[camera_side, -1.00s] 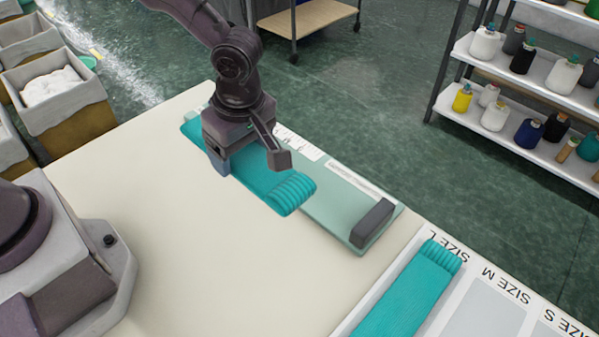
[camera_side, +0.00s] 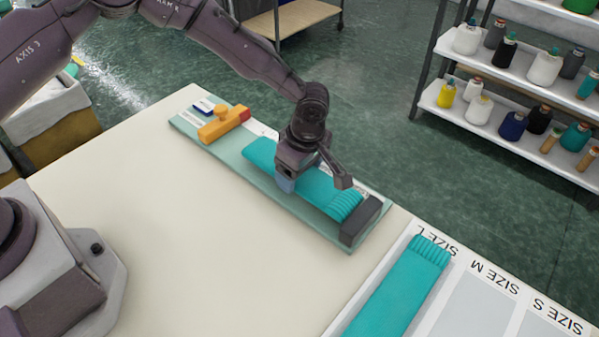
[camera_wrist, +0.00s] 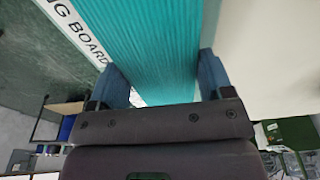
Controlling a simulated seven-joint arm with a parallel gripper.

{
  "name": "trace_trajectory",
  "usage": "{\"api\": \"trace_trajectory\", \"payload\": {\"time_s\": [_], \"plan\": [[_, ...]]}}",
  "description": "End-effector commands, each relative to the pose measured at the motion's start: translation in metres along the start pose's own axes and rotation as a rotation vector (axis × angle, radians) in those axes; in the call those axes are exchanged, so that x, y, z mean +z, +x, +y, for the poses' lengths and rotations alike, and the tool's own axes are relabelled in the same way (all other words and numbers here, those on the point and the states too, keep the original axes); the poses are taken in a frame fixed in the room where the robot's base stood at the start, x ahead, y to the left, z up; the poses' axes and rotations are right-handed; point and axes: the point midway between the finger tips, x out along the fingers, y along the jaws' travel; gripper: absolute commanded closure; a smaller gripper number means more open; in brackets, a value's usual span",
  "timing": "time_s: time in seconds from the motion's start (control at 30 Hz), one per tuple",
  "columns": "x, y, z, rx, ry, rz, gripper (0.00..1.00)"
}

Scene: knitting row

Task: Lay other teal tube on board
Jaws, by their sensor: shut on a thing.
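A teal ribbed tube (camera_side: 262,154) lies along the pale green board (camera_side: 330,232), its ribbed cuff close to the dark block (camera_side: 361,222) at the board's right end. My gripper (camera_side: 288,182) is shut on this tube around its middle. In the wrist view the tube (camera_wrist: 155,45) runs between my blue fingers (camera_wrist: 165,85). I cannot tell whether the tube fully rests on the board. Another teal tube (camera_side: 392,295) lies in the SIZE L lane at the lower right.
An orange slider (camera_side: 220,124) with a red end sits at the board's far left end. The SIZE M lane (camera_side: 473,302) looks empty. The cream table (camera_side: 190,230) is clear in front of the board. Shelves of yarn cones (camera_side: 520,90) stand behind, off the table.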

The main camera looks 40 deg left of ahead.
Motion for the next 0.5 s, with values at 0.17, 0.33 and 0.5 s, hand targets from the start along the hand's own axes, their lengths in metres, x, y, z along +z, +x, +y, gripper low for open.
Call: {"api": "trace_trajectory", "payload": {"time_s": [0.17,0.33,0.5], "plan": [[0.0025,0.0134,0.0003,0.003,0.0,0.0,0.49],[0.0024,0.013,0.0001,0.003,0.0,-0.001,0.49],[0.0028,0.0158,0.0,0.002,0.0,-0.001,0.15]]}}
